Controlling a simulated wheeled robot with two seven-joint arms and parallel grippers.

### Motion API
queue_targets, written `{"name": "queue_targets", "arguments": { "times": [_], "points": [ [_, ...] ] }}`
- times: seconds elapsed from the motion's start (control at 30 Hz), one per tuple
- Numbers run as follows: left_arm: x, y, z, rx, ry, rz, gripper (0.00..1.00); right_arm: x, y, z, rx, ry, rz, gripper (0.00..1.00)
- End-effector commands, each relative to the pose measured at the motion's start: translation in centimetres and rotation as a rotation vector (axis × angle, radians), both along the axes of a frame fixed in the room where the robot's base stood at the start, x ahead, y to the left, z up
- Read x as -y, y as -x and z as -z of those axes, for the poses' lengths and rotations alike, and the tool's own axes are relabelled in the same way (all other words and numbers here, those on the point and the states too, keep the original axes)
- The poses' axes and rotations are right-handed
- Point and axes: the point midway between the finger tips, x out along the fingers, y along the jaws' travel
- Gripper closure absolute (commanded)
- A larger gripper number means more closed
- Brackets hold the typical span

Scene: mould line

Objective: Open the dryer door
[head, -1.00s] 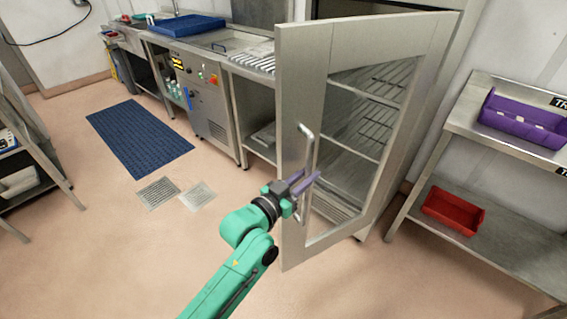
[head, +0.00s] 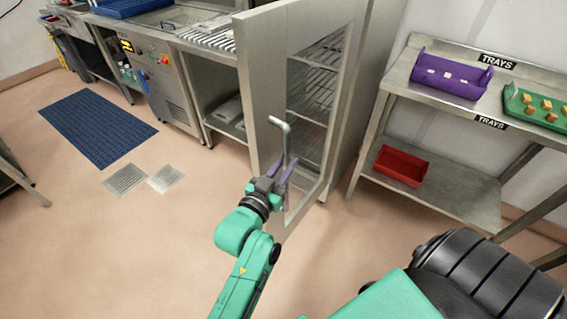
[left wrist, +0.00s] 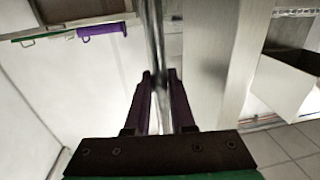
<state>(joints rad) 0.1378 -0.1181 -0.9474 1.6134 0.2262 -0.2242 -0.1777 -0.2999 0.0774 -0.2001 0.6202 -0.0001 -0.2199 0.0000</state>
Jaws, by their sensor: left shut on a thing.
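The dryer door (head: 255,75) is a steel frame with a tall glass pane, standing ajar and swung out from the dryer cabinet. Wire racks (head: 318,75) show through its pane. The door has an upright metal bar handle (head: 285,135) on its outer face. My left gripper (head: 279,172) is shut on the lower part of the handle. In the left wrist view the handle (left wrist: 155,45) runs upright between the two dark fingers (left wrist: 160,98), with the door frame (left wrist: 210,65) just to the right. My right gripper is out of view.
A steel shelf unit (head: 450,190) stands right, with a purple tray (head: 450,82), a green tray (head: 535,108) and a red tray (head: 402,167). A steel counter (head: 165,32) runs left. A blue mat (head: 95,128) and floor grates (head: 126,179) lie on otherwise open floor.

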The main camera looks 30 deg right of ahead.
Motion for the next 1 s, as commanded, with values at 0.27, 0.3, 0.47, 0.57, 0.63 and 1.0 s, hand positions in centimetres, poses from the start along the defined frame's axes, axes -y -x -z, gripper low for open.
{"name": "queue_targets", "arguments": {
  "times": [0.27, 0.3, 0.47, 0.57, 0.63, 1.0],
  "points": [
    [0.0, 0.0, -0.3, 0.004, 0.006, 0.0, 0.66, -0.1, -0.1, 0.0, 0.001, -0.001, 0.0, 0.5],
    [0.0, 0.0, -0.3, 0.004, 0.006, 0.0, 0.66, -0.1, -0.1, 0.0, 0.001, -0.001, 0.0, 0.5],
    [-0.3, 0.2, -0.2, 0.003, 0.004, -0.001, 0.66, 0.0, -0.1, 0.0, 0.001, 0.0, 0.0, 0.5],
    [-1.3, 0.7, 0.0, 0.002, 0.003, -0.001, 0.66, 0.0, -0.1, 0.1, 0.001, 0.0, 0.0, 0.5],
    [-2.3, 1.5, 0.0, 0.001, 0.004, -0.001, 0.66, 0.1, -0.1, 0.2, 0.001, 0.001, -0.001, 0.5],
    [-10.2, 6.7, 0.2, 0.002, 0.001, 0.002, 0.66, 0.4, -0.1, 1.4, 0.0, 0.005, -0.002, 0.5]
  ]
}}
